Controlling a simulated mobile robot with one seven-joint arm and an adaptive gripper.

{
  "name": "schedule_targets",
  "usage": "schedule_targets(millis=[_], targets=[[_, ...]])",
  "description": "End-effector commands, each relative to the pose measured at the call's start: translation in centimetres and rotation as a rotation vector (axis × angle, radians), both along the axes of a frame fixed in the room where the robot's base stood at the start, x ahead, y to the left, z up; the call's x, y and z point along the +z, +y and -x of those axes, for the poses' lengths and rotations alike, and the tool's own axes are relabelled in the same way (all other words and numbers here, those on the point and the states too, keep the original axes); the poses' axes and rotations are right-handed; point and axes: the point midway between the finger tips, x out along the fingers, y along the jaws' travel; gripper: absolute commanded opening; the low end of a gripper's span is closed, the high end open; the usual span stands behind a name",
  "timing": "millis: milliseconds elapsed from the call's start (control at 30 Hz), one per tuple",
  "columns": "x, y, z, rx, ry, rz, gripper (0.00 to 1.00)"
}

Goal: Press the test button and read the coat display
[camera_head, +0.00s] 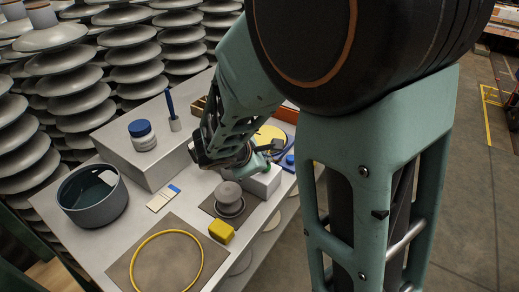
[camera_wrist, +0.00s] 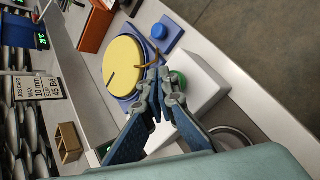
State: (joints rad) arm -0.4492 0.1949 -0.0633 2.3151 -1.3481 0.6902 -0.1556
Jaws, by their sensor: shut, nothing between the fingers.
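My gripper (camera_wrist: 163,74) is shut and empty, its fingertips close to a round green button (camera_wrist: 179,81) on a white box (camera_wrist: 207,84). I cannot tell whether they touch. In the head view my gripper (camera_head: 248,166) is at the near-left end of the white box (camera_head: 263,184). A blue button (camera_wrist: 160,31) sits on a blue pad, beyond the fingers. Neither button shows a readable label. A dark display with green digits (camera_wrist: 42,40) is at the upper left of the wrist view; the digits are too small to read.
A yellow disc (camera_wrist: 120,62) lies on a blue base. A job card (camera_wrist: 38,88) stands at left. In the head view, a grey stacked piece (camera_head: 230,197), yellow block (camera_head: 221,232), yellow ring (camera_head: 166,233), pot (camera_head: 92,212) and blue-lidded jar (camera_head: 142,143) occupy the bench.

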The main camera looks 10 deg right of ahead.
Motion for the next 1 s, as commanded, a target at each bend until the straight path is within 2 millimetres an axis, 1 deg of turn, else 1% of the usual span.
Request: schedule_targets(millis=[33,100,467,567,1000], targets=[[0.6,0.0,0.0,-0.001,0.0,-0.001,0.0],[1.0,0.0,0.0,-0.001,0.0,0.001,0.0],[1.1,0.0,0.0,-0.001,-0.001,0.0,0.0],[1.4,0.0,0.0,-0.001,-0.002,0.0,0.0],[5.7,0.0,-0.1,-0.001,-0.002,0.0,0.0]])
